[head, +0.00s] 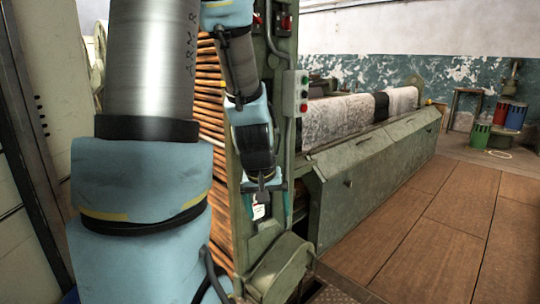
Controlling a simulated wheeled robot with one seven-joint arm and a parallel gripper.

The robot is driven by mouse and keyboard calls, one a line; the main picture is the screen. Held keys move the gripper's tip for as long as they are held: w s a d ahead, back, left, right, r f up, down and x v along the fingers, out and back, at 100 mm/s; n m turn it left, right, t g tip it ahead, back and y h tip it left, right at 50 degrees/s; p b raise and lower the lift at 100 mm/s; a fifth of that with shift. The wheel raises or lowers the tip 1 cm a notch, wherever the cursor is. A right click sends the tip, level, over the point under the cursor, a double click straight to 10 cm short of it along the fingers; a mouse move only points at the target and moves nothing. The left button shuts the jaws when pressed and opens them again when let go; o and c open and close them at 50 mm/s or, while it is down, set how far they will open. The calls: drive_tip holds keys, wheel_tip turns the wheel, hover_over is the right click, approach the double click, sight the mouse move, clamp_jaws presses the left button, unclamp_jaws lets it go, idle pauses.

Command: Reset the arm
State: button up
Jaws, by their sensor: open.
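My arm fills the left and middle of the head view, with a grey metal link and pale blue padded covers. Its far end hangs downward in front of the green machine frame (286,150). My gripper (264,198) is at the lower end of it, small in the picture and pointing down. It is open, and I see nothing held in it. The finer shape of the fingers is hard to make out against the machine behind.
A long green machine (375,165) with pale rolls on top (340,120) runs back to the right. A rounded green cover (280,268) sits low below my gripper. Brown floor panels (450,230) are clear at right. Coloured bins (500,115) stand far right.

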drive_tip(key=s+a+r+m+g+y+p, duration=0.1)
drive_tip(key=s+a+r+g, duration=0.1)
drive_tip(key=s+a, duration=0.5)
wheel_tip(320, 180, up, 17)
drive_tip(key=p, duration=1.7)
drive_tip(key=shift+d+r, duration=0.2)
drive_tip(key=shift+d, duration=0.2)
